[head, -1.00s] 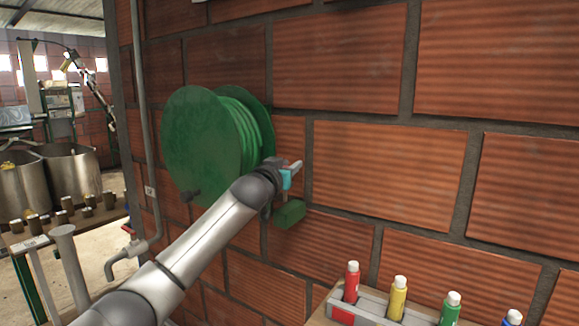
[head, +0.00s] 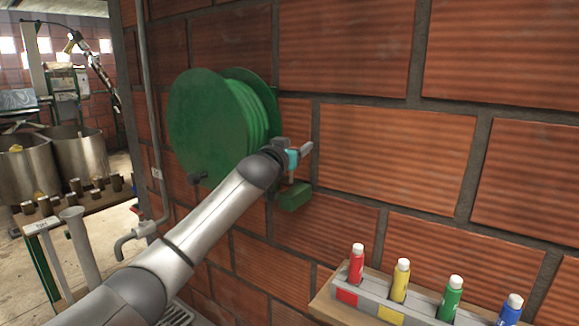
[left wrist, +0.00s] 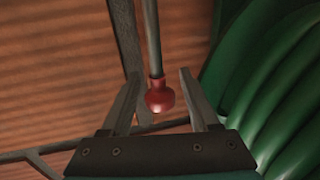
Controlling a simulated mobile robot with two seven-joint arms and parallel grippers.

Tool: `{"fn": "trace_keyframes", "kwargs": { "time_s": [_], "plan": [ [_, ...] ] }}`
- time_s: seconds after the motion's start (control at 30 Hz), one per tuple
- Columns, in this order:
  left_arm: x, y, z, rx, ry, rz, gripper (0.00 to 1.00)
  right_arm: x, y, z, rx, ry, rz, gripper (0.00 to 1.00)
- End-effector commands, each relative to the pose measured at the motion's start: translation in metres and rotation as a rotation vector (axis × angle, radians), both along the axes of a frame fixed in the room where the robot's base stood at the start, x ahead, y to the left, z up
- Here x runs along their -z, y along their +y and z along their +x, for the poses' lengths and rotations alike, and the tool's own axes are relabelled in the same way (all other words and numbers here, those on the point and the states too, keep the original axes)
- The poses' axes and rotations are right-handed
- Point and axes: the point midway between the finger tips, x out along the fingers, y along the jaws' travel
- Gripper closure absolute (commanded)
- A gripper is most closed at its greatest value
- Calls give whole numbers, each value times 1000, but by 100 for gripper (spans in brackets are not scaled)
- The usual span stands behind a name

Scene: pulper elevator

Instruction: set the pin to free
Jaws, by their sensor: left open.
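A green hose reel (head: 205,128) is mounted on the brick wall, with green hose wound on it. My left gripper (head: 303,153) is at the right side of the reel, close to the wall, above a green bracket block (head: 294,196). In the left wrist view, a red knob (left wrist: 160,97) sits at the end of a grey rod (left wrist: 152,40), which I take to be the pin. The open fingers of my left gripper (left wrist: 155,78) are on either side of the knob, with visible gaps. In the head view, the knob is hidden. My right gripper is not in view.
A shelf with a grey rack (head: 373,304) holding several coloured bottles is at the lower right. A grey pipe and tap (head: 139,234) run along the wall at left. A table with jars (head: 98,205) and metal vats (head: 80,158) stand farther left.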

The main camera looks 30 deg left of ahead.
Motion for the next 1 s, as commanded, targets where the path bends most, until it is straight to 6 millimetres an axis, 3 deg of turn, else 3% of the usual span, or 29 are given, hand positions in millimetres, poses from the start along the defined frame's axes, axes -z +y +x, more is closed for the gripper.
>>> {"fn": "trace_keyframes", "kwargs": {
  "time_s": [0.27,0.57,1.0],
  "plan": [
    [-2,1,0,0,-14,4,36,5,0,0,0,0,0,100],
    [29,1,0,0,-10,5,36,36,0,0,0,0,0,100],
    [27,-4,-49,1,-7,4,36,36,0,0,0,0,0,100]
  ]
}}
